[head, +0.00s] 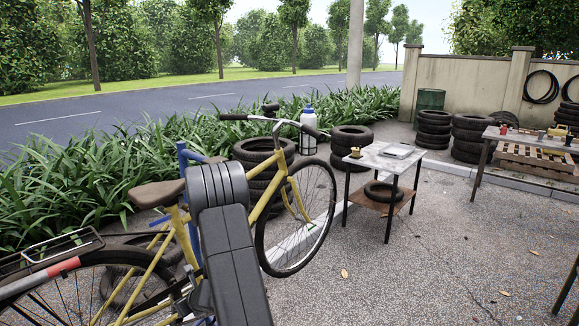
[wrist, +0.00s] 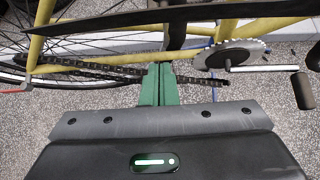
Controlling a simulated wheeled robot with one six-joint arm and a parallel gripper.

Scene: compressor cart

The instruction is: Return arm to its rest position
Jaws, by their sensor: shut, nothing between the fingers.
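My gripper (wrist: 159,84) shows in the wrist view with its two green fingers together and nothing between them. Its fingertips appear in front of the yellow bicycle's chain and lower frame; I cannot tell whether they touch. The crank and pedal (wrist: 268,68) are to the right of the fingers. In the head view my dark grey arm stands in front of the yellow bicycle (head: 291,205) and covers part of its middle. My gripper is hidden in the head view.
A small metal table (head: 386,160) stands right of the bicycle, with a tyre on its lower shelf. Stacked tyres (head: 434,130) and a second table (head: 530,139) are farther right. Plants (head: 75,185) line the left. The paved ground (head: 430,270) at the front right is mostly clear.

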